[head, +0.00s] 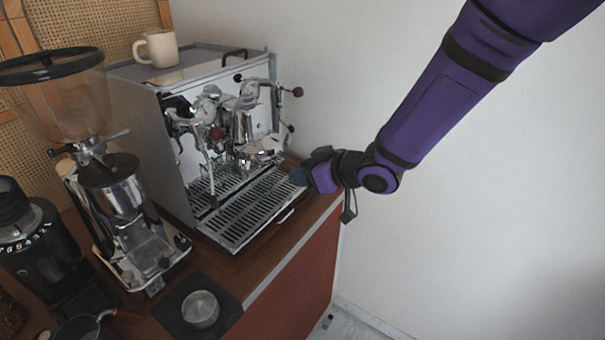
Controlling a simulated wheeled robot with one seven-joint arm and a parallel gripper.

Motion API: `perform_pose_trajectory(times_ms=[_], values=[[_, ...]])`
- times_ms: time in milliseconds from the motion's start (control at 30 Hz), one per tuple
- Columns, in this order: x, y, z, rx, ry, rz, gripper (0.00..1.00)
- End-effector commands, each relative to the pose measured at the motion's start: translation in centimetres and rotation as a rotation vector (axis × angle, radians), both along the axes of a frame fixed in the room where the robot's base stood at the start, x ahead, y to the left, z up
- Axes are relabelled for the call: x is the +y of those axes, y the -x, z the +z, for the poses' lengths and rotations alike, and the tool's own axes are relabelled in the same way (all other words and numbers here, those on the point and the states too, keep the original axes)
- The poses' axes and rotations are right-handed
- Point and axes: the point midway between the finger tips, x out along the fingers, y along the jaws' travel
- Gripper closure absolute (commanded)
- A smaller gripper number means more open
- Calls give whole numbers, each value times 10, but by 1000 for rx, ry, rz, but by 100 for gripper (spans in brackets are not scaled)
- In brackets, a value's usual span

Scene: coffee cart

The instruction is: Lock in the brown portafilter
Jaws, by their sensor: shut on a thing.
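The chrome espresso machine (172,145) stands on the wooden counter. Its group head (256,148) faces right, above the drip tray (245,208). My gripper (299,177) is at the right of the group head, low over the tray's right end, pointing left at the machine. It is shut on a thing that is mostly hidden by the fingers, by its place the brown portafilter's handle. The portafilter's basket cannot be clearly told from the chrome parts under the group head, so I cannot tell whether it is seated there.
A grinder with a clear hopper (62,105) and a black grinder (40,240) stand left. A metal cup (200,309) sits on a black mat (235,312). A red-handled black item (78,328) lies at front left. A mug (158,48) is atop the machine. The wall is close at right.

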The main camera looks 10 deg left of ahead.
Motion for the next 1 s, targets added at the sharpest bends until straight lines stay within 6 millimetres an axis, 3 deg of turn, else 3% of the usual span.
perform_pose_trajectory(times_ms=[467,500,600,1000], values=[[-2,-6,1,-3,-2,53,100],[-2,-6,1,-3,-2,53,63],[-2,-6,1,-2,-2,52,40],[-9,-5,3,-2,1,51,38]])
